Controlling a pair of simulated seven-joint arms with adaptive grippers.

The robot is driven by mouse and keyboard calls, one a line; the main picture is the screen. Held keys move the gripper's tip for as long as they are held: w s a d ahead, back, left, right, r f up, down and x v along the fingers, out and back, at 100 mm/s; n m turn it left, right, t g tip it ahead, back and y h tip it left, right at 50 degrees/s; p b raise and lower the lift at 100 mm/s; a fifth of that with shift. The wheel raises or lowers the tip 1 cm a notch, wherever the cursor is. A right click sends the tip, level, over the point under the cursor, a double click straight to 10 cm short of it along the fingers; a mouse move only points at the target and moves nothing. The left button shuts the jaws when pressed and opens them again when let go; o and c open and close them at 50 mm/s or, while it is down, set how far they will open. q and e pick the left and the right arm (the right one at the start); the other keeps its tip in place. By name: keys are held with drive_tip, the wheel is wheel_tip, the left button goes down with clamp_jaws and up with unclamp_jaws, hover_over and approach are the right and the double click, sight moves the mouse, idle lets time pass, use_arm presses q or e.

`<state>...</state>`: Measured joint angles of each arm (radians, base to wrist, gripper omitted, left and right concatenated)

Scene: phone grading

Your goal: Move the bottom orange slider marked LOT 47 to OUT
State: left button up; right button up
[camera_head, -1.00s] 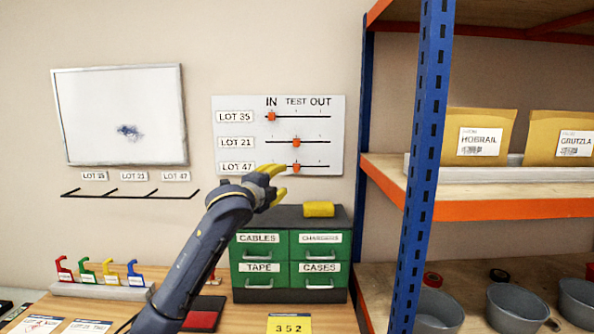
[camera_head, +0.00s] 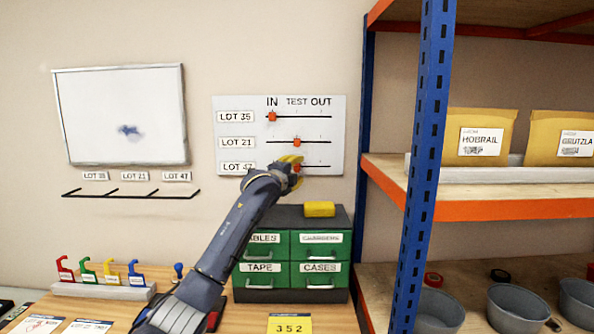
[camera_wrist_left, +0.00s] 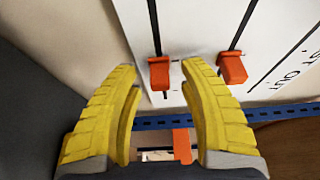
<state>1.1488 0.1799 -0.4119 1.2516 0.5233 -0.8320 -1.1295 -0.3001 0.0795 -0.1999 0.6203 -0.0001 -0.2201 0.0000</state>
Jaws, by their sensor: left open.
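The white slider board (camera_head: 325,155) hangs on the back wall with IN, TEST and OUT marked along its top. The bottom orange LOT 47 slider (camera_head: 297,168) stands at the TEST position, partly covered by my left gripper (camera_head: 291,166). In the left wrist view the same slider (camera_wrist_left: 158,73) sits on its rail between the tips of my open yellow fingers (camera_wrist_left: 160,70), with a gap on each side. I cannot tell whether a finger touches it. The right gripper is not in view.
The middle LOT 21 slider (camera_head: 297,142) is at TEST, and it shows beside the right finger in the wrist view (camera_wrist_left: 232,68). The top LOT 35 slider (camera_head: 272,117) is at IN. A green drawer cabinet (camera_head: 290,262) with a yellow block (camera_head: 319,209) stands below. A blue shelf post (camera_head: 366,120) rises right of the board.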

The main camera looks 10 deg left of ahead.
use_arm(q)
drive_tip(key=shift+w+d, duration=0.15)
drive_tip(key=shift+w, duration=0.3)
drive_tip(key=shift+o, duration=0.2)
clamp_jaws()
